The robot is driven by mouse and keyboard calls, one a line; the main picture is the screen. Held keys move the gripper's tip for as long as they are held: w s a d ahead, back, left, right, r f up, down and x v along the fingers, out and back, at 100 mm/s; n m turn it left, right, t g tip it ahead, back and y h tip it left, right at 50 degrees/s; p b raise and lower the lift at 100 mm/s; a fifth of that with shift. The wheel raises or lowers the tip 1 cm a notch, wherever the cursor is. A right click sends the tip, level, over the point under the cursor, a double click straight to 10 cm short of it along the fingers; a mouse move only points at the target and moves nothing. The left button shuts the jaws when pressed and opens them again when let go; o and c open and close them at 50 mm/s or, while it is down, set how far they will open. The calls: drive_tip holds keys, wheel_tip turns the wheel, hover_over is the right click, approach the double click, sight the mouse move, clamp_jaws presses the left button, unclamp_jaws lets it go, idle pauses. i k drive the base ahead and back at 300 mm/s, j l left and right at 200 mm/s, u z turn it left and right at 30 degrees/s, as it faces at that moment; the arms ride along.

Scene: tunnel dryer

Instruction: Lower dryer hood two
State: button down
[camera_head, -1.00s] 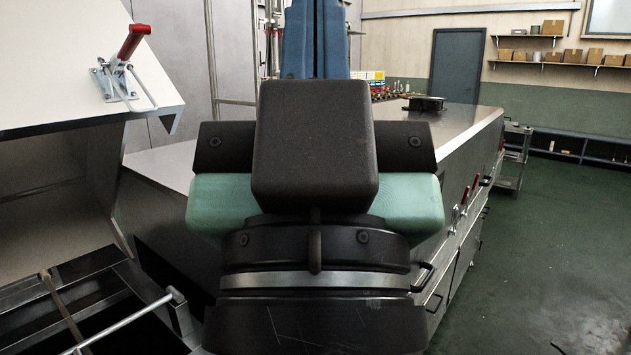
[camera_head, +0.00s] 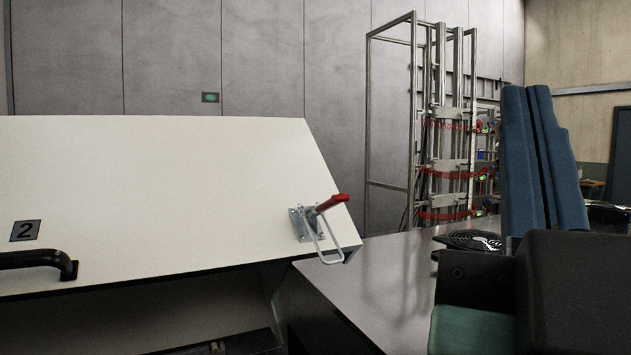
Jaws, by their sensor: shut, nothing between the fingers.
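Dryer hood two (camera_head: 170,190) is a white slanted panel on the left, marked with a "2" plate (camera_head: 25,230). It stands raised, with a dark opening below its lower edge. A black bar handle (camera_head: 40,262) is on its lower left front. A metal toggle clamp (camera_head: 318,222) with a red grip sits at its right end. My gripper (camera_head: 527,92) has blue fingers that point up at the right. It is shut and empty, well to the right of the hood and apart from it. My black wrist hides part of the lower right.
A flat metal top (camera_head: 390,275) lies right of the hood, with a black fan-like unit (camera_head: 470,240) on it near my gripper. A tall metal frame (camera_head: 440,130) with red chains stands behind. A grey panelled wall (camera_head: 260,60) closes the back.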

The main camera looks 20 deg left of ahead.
sight(128, 234)
drive_tip(key=u, duration=1.75)
drive_tip(key=i+j+z, duration=0.1)
